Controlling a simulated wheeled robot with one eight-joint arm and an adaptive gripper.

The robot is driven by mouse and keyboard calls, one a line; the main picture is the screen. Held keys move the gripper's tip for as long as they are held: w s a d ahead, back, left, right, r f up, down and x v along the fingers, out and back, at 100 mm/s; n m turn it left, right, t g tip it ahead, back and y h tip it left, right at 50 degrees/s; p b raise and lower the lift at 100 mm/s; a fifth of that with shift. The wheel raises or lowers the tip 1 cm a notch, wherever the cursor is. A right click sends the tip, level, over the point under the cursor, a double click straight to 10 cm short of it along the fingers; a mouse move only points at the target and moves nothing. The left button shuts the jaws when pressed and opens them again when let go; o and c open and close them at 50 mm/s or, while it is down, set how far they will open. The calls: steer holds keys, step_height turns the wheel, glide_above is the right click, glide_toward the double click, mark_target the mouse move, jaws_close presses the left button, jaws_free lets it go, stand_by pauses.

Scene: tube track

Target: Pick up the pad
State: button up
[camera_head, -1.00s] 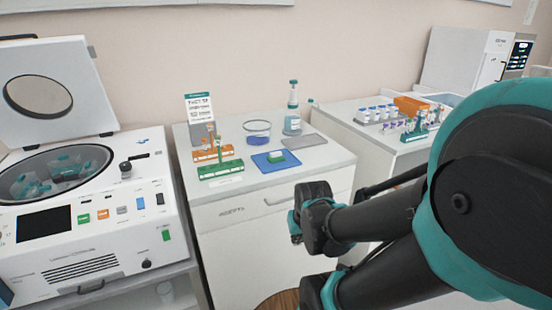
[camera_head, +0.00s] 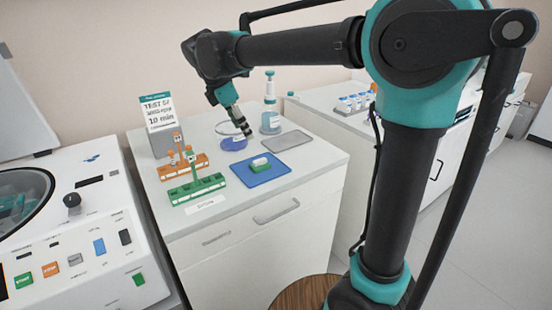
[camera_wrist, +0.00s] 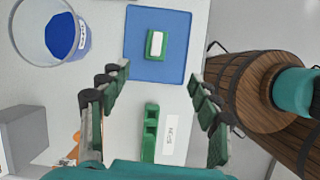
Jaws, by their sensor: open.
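A small green pad with a white top (camera_head: 260,165) lies on a flat blue mat (camera_head: 278,177) on the white cabinet top. In the wrist view the pad (camera_wrist: 156,43) and blue mat (camera_wrist: 136,68) show above centre, ahead of the fingers. My gripper (camera_head: 244,131) hangs over the cabinet, pointing down near the clear tub, behind and left of the pad. In the wrist view my gripper (camera_wrist: 162,95) has its fingers wide apart with nothing between the tips; the pad is not between them.
A clear tub with blue contents (camera_head: 233,140), a pump bottle (camera_head: 270,119) and a grey tray (camera_head: 287,140) stand behind the mat. Green (camera_head: 198,189) and orange (camera_head: 182,168) racks and an upright sign (camera_head: 158,113) are at left.

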steer(key=r, duration=0.1)
glide_toward(261, 160)
steer(key=shift+n, duration=0.4)
steer(key=x, duration=0.4)
steer(key=shift+w+a+f, duration=0.1)
steer(key=shift+f, duration=0.35)
steer(key=shift+d+x, duration=0.1)
steer(key=shift+x, duration=1.25)
steer(key=shift+d+x, duration=0.15)
steer(key=shift+x, duration=1.2)
steer(key=shift+w+r, duration=0.1)
steer(key=c, duration=1)
steer(key=shift+c, duration=0.2)
steer(key=shift+r, duration=0.1)
